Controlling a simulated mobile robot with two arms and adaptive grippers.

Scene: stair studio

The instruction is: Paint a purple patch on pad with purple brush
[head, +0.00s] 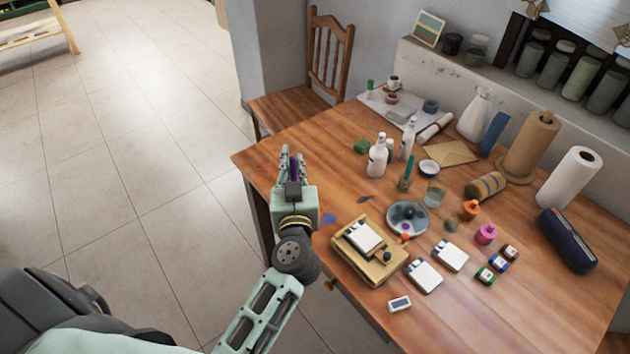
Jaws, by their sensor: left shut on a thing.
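My left gripper (292,160) is over the left edge of the wooden table, shut on a narrow purple thing (294,168) that seems to be the purple brush; the fingers hide most of it. A white pad (364,237) lies on a wooden box (345,262) near the table's front edge, to the right of and below the gripper in the picture. Two more white pads (424,277) (450,255) lie flat to the right of the box. I cannot tell which pad the task names. I see no purple patch on them. My right gripper is out of view.
A round palette dish (407,217) stands behind the box, near a glass (434,193) and white bottles (377,157). Small paint jars (485,276), a pink pot (486,234) and a dark case (567,241) stand to the right. The table's front right (510,325) is clear.

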